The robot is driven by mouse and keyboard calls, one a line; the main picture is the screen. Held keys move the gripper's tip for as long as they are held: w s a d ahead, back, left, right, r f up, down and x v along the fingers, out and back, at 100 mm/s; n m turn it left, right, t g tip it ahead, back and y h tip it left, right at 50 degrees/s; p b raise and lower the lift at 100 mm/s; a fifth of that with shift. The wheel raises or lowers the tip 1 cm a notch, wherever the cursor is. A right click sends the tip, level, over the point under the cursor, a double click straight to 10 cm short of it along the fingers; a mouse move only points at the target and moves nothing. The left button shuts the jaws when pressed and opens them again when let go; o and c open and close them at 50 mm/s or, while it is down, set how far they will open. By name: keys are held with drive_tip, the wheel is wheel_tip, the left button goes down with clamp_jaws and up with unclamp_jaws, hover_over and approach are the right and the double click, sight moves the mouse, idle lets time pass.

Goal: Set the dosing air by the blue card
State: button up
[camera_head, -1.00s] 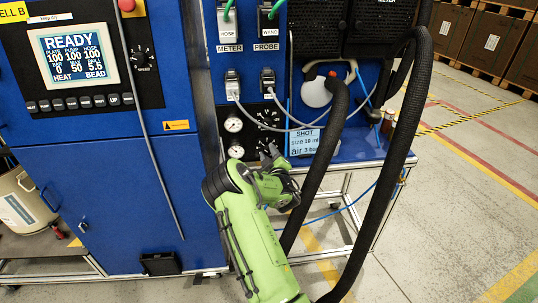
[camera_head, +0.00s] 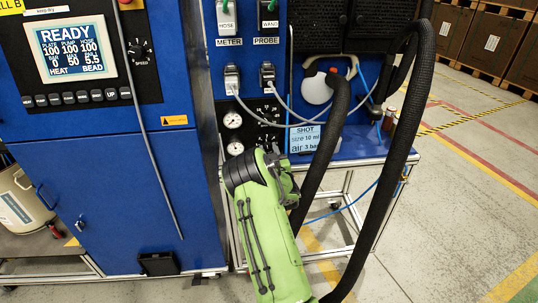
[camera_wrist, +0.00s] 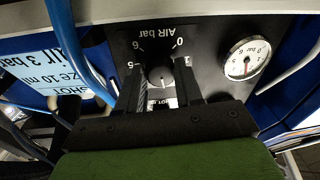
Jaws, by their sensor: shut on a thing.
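In the wrist view, upside down, the small dark air knob (camera_wrist: 161,75) sits under the "AIR bar" scale (camera_wrist: 160,35). My gripper (camera_wrist: 160,84) is shut on this knob, one finger on each side. A round white gauge (camera_wrist: 246,60) is right of it; I cannot read its needle surely. In the head view my green arm hides the gripper and the lower knob.
A second white gauge (camera_head: 232,120) is above the lower one (camera_head: 236,148) on the panel. A thick black hose (camera_head: 392,170) hangs right of my arm. Thin cables and a blue tube (camera_wrist: 84,62) cross near the fingers. The READY screen (camera_head: 73,48) is at the left.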

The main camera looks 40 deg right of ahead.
drive_tip(key=shift+f+m+b, duration=0.15)
drive_tip(key=shift+m+b, duration=0.3)
drive_tip(key=shift+m, duration=0.25)
drive_tip(key=o, duration=1)
drive_tip(key=shift+o, duration=0.2)
drive_tip(key=p+v, duration=0.5)
drive_tip(key=v, duration=1)
drive_tip(key=shift+s+a, duration=0.3)
